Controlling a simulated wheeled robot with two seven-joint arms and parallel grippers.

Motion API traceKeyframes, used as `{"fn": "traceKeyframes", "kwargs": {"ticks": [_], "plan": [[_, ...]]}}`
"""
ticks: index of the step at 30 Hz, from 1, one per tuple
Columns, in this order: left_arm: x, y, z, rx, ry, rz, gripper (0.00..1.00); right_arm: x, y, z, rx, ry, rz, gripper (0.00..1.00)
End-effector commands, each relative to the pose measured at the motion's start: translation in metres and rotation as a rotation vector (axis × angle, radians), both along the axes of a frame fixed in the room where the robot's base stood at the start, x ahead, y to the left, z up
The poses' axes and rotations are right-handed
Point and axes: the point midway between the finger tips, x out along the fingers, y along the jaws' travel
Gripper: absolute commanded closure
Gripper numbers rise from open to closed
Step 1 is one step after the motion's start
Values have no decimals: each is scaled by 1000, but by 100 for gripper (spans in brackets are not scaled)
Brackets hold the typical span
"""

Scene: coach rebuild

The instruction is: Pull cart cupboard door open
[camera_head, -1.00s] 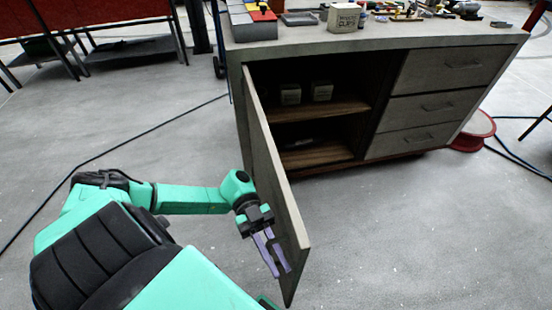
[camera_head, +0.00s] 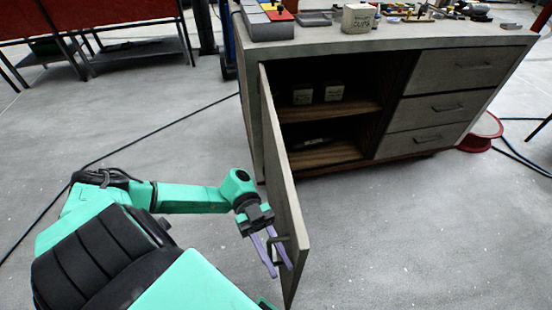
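The cupboard door (camera_head: 285,180) stands wide open on the left side of the grey cart (camera_head: 400,45), swung out toward me and seen nearly edge-on. My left gripper (camera_head: 278,270) is at the outer face of the door, near its free end, beside a dark handle (camera_head: 281,240). Its two purple fingers are apart, with the handle close to them; contact is hard to tell. The cupboard's inside is exposed, with a wooden shelf (camera_head: 345,108) bearing two small pale boxes (camera_head: 303,97). My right gripper is not in view.
Three drawers (camera_head: 435,108) at the cart's right are shut. Small items and a labelled box (camera_head: 357,18) stand on the cart top. A red reel (camera_head: 482,133) lies at the right. A cable crosses the floor at left. Floor in front of the cart is clear.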

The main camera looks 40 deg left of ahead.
Motion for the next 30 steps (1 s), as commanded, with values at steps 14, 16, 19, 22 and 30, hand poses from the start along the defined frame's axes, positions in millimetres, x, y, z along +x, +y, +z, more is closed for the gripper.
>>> {"fn": "traceKeyframes", "kwargs": {"ticks": [14, 16, 19, 22, 30], "plan": [[22, 46, -4, 4, -2, 2, 73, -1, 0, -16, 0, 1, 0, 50], [29, 60, -4, 4, -3, 4, 73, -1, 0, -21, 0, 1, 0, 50], [39, 81, -5, 3, -4, 4, 73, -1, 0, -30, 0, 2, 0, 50], [50, 104, -6, 2, -5, 5, 73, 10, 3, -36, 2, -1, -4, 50], [61, 131, -2, 1, 0, 1, 73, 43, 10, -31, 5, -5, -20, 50]]}}
